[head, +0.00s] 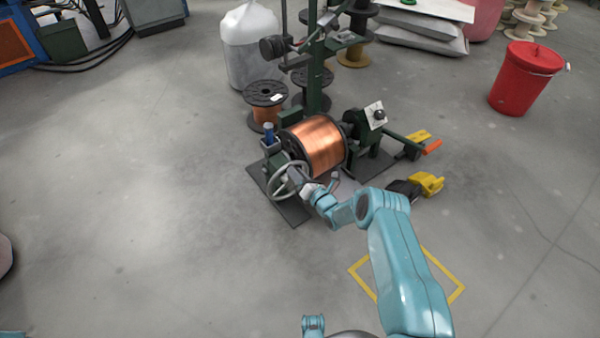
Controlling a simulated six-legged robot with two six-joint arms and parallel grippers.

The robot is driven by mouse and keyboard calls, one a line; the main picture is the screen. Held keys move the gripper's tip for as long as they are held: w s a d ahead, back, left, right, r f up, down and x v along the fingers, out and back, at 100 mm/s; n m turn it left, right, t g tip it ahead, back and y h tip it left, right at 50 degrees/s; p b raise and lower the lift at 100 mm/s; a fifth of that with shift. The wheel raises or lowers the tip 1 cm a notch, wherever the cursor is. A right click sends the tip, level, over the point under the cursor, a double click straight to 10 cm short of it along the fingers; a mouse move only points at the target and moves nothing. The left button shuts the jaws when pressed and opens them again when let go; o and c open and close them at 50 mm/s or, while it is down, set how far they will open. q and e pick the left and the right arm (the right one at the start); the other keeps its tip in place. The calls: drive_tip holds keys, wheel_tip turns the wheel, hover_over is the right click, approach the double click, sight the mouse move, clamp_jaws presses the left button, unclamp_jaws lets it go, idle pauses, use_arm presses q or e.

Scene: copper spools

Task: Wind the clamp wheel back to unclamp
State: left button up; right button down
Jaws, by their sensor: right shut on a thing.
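The clamp wheel (273,190) is a pale grey spoked handwheel on the near left side of a green winding machine. My right gripper (304,188) is at the right side of the wheel's rim and is shut on it. The fingertips are small here and partly hidden by my wrist. Behind the wheel a large copper spool (318,145) with dark flanges sits in the machine, between the wheel side and a green stand (366,130) on the right.
A yellow and black tool (426,184) lies on the floor right of the machine, near an orange-ended pedal or lever (432,147). A smaller copper spool (266,97) stands behind. A red bin (522,78) is at the back right. The floor at left is clear.

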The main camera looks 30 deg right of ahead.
drive_tip(key=shift+s+a+f, duration=0.1)
drive_tip(key=shift+a, duration=0.25)
drive_tip(key=c, duration=0.9)
unclamp_jaws()
drive_tip(key=shift+d, duration=0.1)
drive_tip(key=shift+s+p, duration=0.35)
drive_tip(key=shift+s, duration=0.05)
drive_tip(key=shift+s+d+p, duration=0.2)
drive_tip(key=shift+s+p, duration=0.7)
drive_tip(key=shift+s, duration=1.65)
drive_tip(key=shift+s+d+p, duration=0.2)
drive_tip(key=shift+s+p, duration=0.65)
drive_tip(key=shift+s, duration=1.75)
drive_tip(key=shift+s+d+p, duration=0.2)
drive_tip(key=shift+s+p, duration=0.7)
drive_tip(key=shift+s, duration=1.65)
